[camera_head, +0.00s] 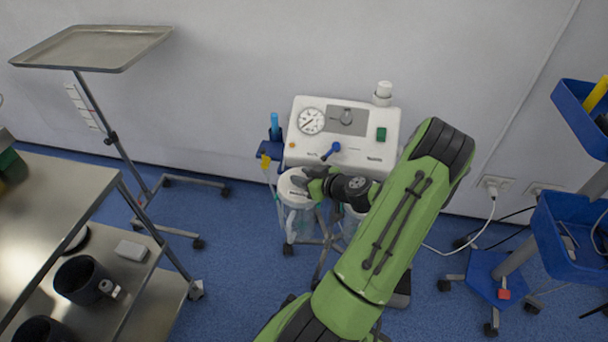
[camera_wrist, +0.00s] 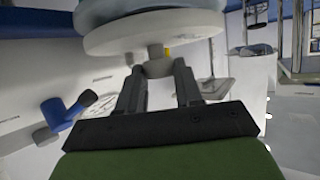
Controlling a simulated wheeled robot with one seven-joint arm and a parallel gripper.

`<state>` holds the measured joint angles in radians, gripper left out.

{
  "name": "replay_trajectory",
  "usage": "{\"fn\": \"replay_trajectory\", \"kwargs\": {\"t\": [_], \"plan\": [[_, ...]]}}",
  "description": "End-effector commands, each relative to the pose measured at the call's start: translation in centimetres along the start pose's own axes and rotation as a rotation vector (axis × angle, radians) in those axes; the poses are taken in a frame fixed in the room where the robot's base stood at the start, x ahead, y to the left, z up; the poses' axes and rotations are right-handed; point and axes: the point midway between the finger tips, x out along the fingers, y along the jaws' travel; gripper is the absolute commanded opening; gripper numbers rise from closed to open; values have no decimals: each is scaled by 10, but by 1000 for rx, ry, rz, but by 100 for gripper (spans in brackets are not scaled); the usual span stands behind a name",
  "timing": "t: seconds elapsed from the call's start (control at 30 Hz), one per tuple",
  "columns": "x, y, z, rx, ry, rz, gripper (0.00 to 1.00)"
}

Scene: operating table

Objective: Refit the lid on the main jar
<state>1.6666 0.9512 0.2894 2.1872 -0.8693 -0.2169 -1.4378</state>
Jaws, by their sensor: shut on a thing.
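The main jar (camera_head: 298,222) is a clear canister on the left under the suction unit. Its round white lid (camera_head: 290,188) is at the jar's top; I cannot tell whether it is fully seated. My gripper (camera_head: 313,183) reaches in from the right over the lid. The wrist view looks upside down: the white lid (camera_wrist: 155,36) is at the top, and my gripper (camera_wrist: 158,70) is shut on its small grey knob (camera_wrist: 156,61). A grey-blue round shape beyond the lid is cut by the frame edge. The contact is partly hidden in the head view.
The white suction unit (camera_head: 340,135) with a gauge and blue knob stands right behind the jar. A second jar (camera_head: 353,220) is mostly hidden by my arm. A steel table (camera_head: 50,205) is left, a tray stand (camera_head: 95,48) back left, blue bins (camera_head: 565,235) right.

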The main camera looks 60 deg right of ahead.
Motion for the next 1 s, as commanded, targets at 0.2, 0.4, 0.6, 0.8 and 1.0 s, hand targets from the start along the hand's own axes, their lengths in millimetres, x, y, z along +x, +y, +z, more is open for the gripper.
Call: {"fn": "replay_trajectory", "kwargs": {"t": [0.2, 0.4, 0.6, 0.8, 1.0], "plan": [[3, 0, 5, -1, 1, 0, 1], [3, 0, 6, -1, 1, 0, 53], [3, 0, 6, -1, 0, 0, 65], [-2, 0, 6, 0, -1, 1, 65], [-47, 1, 5, 3, -3, 6, 65]]}}
